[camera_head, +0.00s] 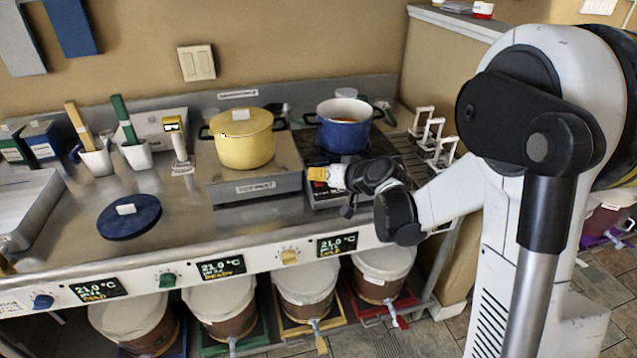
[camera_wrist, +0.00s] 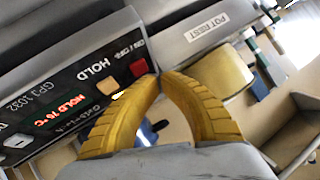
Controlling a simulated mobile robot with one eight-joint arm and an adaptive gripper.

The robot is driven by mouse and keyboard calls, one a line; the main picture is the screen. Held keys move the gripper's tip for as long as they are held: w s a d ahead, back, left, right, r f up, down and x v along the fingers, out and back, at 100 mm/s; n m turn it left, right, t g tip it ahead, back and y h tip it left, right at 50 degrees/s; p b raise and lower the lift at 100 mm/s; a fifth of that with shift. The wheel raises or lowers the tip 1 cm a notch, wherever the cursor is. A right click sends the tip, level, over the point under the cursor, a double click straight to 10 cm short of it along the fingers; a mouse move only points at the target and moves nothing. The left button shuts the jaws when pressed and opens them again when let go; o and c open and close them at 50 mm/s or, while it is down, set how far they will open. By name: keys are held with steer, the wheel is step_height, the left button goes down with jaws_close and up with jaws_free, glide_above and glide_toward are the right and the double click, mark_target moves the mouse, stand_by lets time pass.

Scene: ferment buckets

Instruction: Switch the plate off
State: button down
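A red button (camera_wrist: 138,68) and an amber button (camera_wrist: 106,87) sit on the panel near the word HOLD. My gripper (camera_wrist: 160,76) has its yellow fingers curved together at the tips, with nothing between them. The tips are close to the red button; contact cannot be told. In the head view my gripper (camera_head: 316,174) is in front of the plate.
A yellow pot (camera_head: 243,140) stands on the pot rest (camera_head: 256,188), left of the plate. White racks (camera_head: 432,135) stand right of the plate. A dark blue lid (camera_head: 129,217) lies on the left bench. Several lidded buckets (camera_head: 306,283) are below.

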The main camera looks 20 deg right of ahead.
steer(key=shift+f, duration=0.1)
stand_by(0.4)
steer(key=shift+w+f+b, duration=0.2)
steer(key=shift+f+b, duration=0.1)
steer(key=shift+b, duration=0.1)
steer(key=shift+w+f+b, duration=0.2)
steer(key=shift+f+b, duration=0.15)
steer(key=shift+f, duration=0.05)
stand_by(0.5)
steer(key=shift+r, duration=0.15)
steer(key=shift+s+r+p, duration=0.45)
steer(key=shift+r+p, duration=0.15)
steer(key=shift+r, duration=0.1)
steer(key=s+r+p, duration=0.2)
steer(key=r, duration=0.1)
steer(key=s+r+p, duration=0.1)
steer(key=r+p, duration=0.1)
steer(key=shift+r, duration=0.1)
